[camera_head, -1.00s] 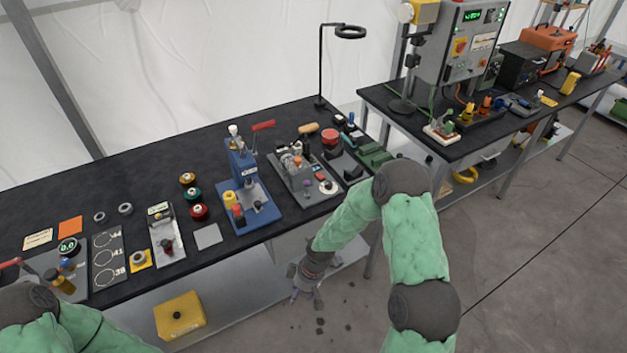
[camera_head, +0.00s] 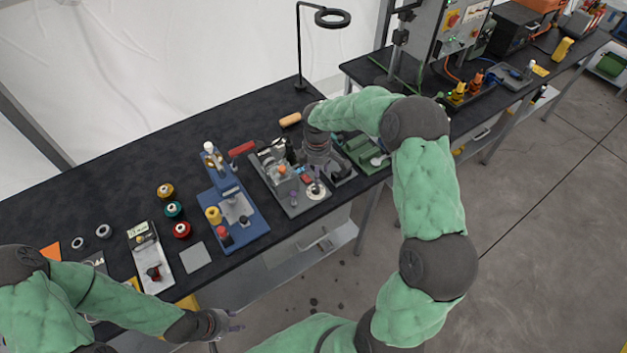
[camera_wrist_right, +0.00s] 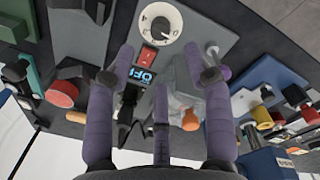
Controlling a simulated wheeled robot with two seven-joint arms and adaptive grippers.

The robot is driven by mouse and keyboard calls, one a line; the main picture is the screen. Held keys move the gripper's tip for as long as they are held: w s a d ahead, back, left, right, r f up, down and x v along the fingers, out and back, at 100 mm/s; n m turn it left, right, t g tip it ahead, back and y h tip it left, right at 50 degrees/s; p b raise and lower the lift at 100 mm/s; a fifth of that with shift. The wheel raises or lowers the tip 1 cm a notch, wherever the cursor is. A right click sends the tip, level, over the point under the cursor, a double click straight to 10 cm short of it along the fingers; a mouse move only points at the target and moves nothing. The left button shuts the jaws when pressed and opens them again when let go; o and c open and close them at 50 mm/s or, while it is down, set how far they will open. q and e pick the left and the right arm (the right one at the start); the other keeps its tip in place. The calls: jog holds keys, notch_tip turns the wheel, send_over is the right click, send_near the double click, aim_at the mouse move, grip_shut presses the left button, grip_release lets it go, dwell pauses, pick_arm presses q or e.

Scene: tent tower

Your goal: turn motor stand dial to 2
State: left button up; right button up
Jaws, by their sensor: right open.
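The motor stand (camera_head: 297,205) is a grey plate on the near side of the black bench, with small parts mounted on it. Its dial (camera_head: 316,190) is a white disc with a dark knob, near the plate's right corner. In the right wrist view the dial (camera_wrist_right: 160,22) is beyond the fingertips, near a red switch (camera_wrist_right: 146,56) and a display reading OFF (camera_wrist_right: 143,75). I cannot read the dial's setting. My right gripper (camera_head: 318,168) is open above the stand; its fingers (camera_wrist_right: 160,65) are apart with nothing between them. My left gripper (camera_head: 235,322) hangs in front of the bench.
A blue press (camera_head: 232,210) stands left of the motor stand. Green parts (camera_head: 360,152) lie to its right. A lamp post (camera_head: 299,50) rises behind. Spools (camera_head: 174,209) and a metal plate (camera_head: 195,257) lie further left. The back left of the bench is clear.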

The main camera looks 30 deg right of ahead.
aim_at(316, 188)
jog(key=f, duration=0.9)
jog(key=shift+w+f+b, duration=0.25)
jog(key=shift+f+b, duration=0.05)
jog(key=shift+b, duration=0.05)
grip_shut()
